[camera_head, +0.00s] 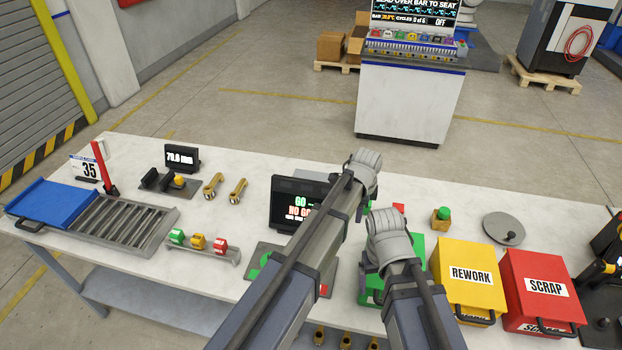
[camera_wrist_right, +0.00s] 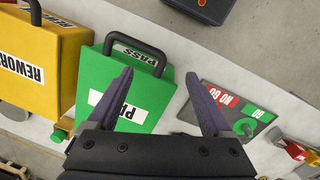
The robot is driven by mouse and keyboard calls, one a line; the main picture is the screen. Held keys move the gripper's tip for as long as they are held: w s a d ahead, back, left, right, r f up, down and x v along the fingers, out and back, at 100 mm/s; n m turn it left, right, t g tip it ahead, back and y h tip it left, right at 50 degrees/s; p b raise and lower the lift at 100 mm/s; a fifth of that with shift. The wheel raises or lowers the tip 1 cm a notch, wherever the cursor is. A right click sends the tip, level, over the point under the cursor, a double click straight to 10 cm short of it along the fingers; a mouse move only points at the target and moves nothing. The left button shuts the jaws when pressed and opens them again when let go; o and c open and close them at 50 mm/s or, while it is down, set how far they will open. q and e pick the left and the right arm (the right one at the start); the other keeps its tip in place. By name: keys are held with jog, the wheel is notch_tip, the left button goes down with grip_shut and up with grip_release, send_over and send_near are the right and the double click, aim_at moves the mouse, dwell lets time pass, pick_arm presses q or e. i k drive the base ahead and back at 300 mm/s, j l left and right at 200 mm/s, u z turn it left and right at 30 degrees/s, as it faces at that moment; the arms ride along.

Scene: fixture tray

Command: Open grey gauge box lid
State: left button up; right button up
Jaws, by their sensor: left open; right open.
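I cannot clearly make out a grey gauge box in either view. My left gripper (camera_head: 366,172) is at the far end of the left arm over the middle of the table. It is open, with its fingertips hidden. My right gripper (camera_wrist_right: 160,98) is open and empty in the right wrist view. Its fingers show over the green PASS box (camera_wrist_right: 150,92) and beside the grey GO/NO GO plate (camera_wrist_right: 225,112).
The yellow REWORK box (camera_head: 468,262) and red SCRAP box (camera_head: 540,275) stand at right. A round grey plate (camera_head: 503,228) lies behind them. A black display (camera_head: 288,190) stands near my left arm. A roller tray (camera_head: 125,222) and a gauge rack (camera_head: 200,246) are at left.

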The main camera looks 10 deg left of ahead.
aim_at(307, 174)
jog(key=z, duration=0.5)
jog(key=j+z, duration=0.15)
jog(key=z, duration=0.3)
jog(key=j+z, duration=0.1)
jog(key=z, duration=0.9)
jog(key=j+z, duration=0.15)
jog(key=z, duration=0.35)
jog(key=j+z, duration=0.1)
jog(key=z, duration=0.85)
jog(key=k+z, duration=0.1)
jog(key=z, duration=0.4)
jog(key=u, duration=0.5)
jog(key=k+j+u, duration=0.1)
jog(key=u, duration=0.85)
jog(key=j+u, duration=0.15)
jog(key=u, duration=0.35)
jog(key=k+j+u, duration=0.1)
jog(key=u, duration=0.9)
jog(key=j+u, duration=0.15)
jog(key=u, duration=0.8)
jog(key=i+j, duration=0.05)
